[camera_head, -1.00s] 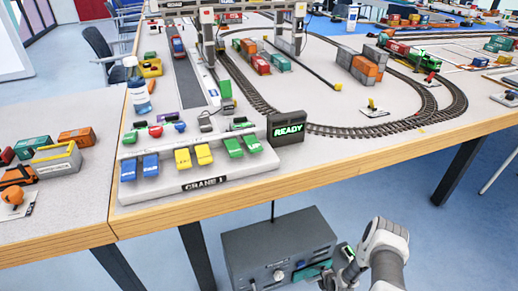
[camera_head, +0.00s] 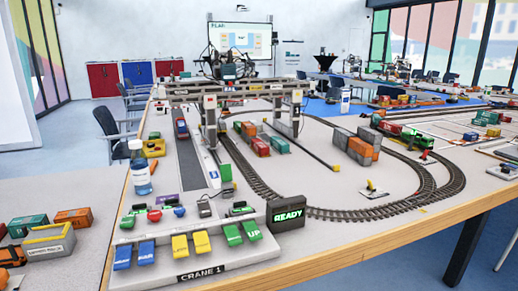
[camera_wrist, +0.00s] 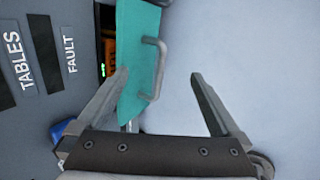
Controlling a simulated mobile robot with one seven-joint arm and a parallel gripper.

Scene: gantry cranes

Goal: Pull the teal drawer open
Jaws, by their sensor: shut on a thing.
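In the wrist view the teal drawer (camera_wrist: 135,65) shows a teal front with a grey bar handle (camera_wrist: 161,68). It stands out from the dark grey cabinet (camera_wrist: 50,90), and a dark gap with something orange (camera_wrist: 110,55) shows beside it. The left finger overlaps the teal front; contact at the right finger cannot be made out. The drawer, cabinet and gripper are out of the head view.
The cabinet face carries labels reading TABLES and FAULT (camera_wrist: 70,53). A blue part (camera_wrist: 62,130) shows near the left finger. Pale floor (camera_wrist: 260,60) to the right is clear. Above, the table edge (camera_head: 340,255) carries the CRANE 1 panel (camera_head: 200,268) and train tracks.

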